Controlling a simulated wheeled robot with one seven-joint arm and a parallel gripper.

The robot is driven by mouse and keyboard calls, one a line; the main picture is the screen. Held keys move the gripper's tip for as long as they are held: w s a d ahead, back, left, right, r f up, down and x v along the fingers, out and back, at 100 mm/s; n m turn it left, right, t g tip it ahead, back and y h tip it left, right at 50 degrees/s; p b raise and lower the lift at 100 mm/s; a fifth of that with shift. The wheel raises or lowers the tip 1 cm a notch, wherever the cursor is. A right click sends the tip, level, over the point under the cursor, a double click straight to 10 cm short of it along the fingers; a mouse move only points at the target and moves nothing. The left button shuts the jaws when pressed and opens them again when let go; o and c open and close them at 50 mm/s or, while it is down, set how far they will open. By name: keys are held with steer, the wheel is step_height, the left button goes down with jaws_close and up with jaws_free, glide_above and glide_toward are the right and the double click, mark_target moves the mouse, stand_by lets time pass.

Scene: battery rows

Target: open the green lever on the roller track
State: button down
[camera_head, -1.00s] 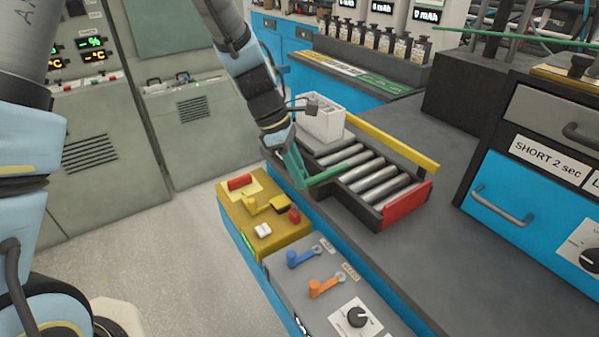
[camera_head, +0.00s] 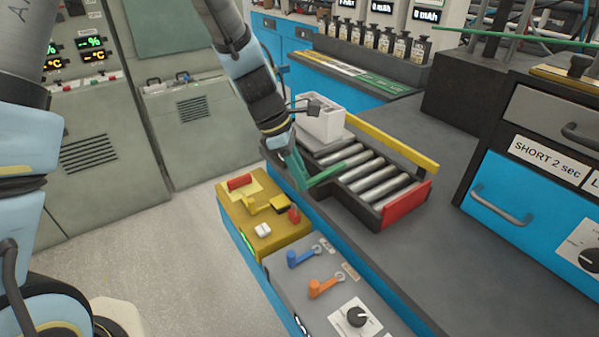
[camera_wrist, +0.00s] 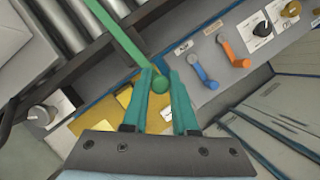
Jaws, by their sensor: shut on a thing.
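The green lever (camera_head: 328,175) is a bar lying across the left side of the roller track (camera_head: 375,183). In the head view my gripper (camera_head: 298,168) reaches down from the upper left to the lever's near end. The fingers partly hide that end.
A white block (camera_head: 321,124) stands at the track's far end. A yellow bar (camera_head: 390,145) and a red end plate (camera_head: 405,204) edge the track. A yellow box (camera_head: 240,212) and a grey panel with a blue lever (camera_head: 303,255) and an orange lever (camera_head: 325,286) lie in front.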

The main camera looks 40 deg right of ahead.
steer(key=s+d+n+t+p, duration=0.1)
steer(key=s+d+n+t, duration=0.3)
steer(key=n, duration=1)
steer(key=shift+s+d+t+h, duration=0.35)
steer(key=shift+s+t, duration=0.25)
steer(key=shift+s, duration=0.3)
steer(key=c, duration=0.7)
jaws_free()
steer(key=p+v, duration=0.5)
steer(key=v, duration=0.5)
steer(key=shift+a+r, duration=0.2)
steer(key=shift+r, duration=0.2)
